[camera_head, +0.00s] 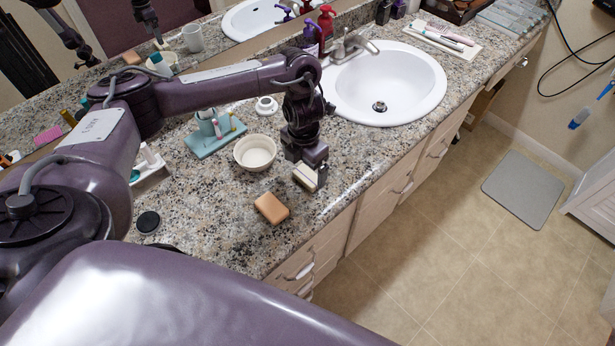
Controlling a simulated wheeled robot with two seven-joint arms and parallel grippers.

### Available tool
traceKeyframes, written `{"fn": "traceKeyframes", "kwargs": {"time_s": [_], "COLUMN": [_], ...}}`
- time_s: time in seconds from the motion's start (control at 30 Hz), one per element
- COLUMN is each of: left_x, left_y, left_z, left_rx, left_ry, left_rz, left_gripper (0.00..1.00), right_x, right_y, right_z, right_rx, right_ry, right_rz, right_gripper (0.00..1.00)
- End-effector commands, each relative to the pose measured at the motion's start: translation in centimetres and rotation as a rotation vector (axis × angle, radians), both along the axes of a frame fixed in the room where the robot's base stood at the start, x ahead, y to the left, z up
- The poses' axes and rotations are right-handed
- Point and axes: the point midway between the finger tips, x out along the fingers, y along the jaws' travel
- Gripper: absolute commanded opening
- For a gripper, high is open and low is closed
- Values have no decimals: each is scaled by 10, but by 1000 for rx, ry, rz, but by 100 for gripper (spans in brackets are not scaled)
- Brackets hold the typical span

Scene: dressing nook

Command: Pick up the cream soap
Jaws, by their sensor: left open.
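A cream soap bar (305,177) is on the speckled granite counter near its front edge, partly hidden by my left gripper. My left gripper (311,178) points down right at the soap, with its dark fingers open. The bar shows between or just beside the fingertips; I cannot tell whether they touch it. A tan-orange soap bar (271,208) lies apart, to the lower left of the gripper. My right gripper is not in view.
A cream bowl (255,152) stands just left of the gripper. A teal holder (213,138) with a cup and brushes is farther left. The white sink (400,84) is to the upper right. A black round lid (148,222) lies left. The counter's front edge is close.

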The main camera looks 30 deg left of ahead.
Motion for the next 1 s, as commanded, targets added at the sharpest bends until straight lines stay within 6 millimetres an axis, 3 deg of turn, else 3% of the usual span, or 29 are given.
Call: {"fn": "traceKeyframes", "kwargs": {"time_s": [0.1, 0.2, 0.37, 0.53, 0.9, 1.0], "left_x": [-2, -1, 0, 0, 0, 0], "left_y": [-4, -3, -3, -3, -3, -3], "left_z": [-22, -34, -38, -37, -37, -37], "left_rx": [-2, -1, 0, 0, 0, 0], "left_ry": [5, 1, -1, -1, -1, -1], "left_rz": [1, 1, 0, 0, 0, 0], "left_gripper": [96, 96, 96, 95, 47, 47], "right_x": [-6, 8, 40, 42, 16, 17], "right_y": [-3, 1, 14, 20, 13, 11], "right_z": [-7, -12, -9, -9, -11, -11], "right_rx": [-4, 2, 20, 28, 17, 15], "right_ry": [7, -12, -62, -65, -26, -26], "right_rz": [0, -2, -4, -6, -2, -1], "right_gripper": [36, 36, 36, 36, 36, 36]}}
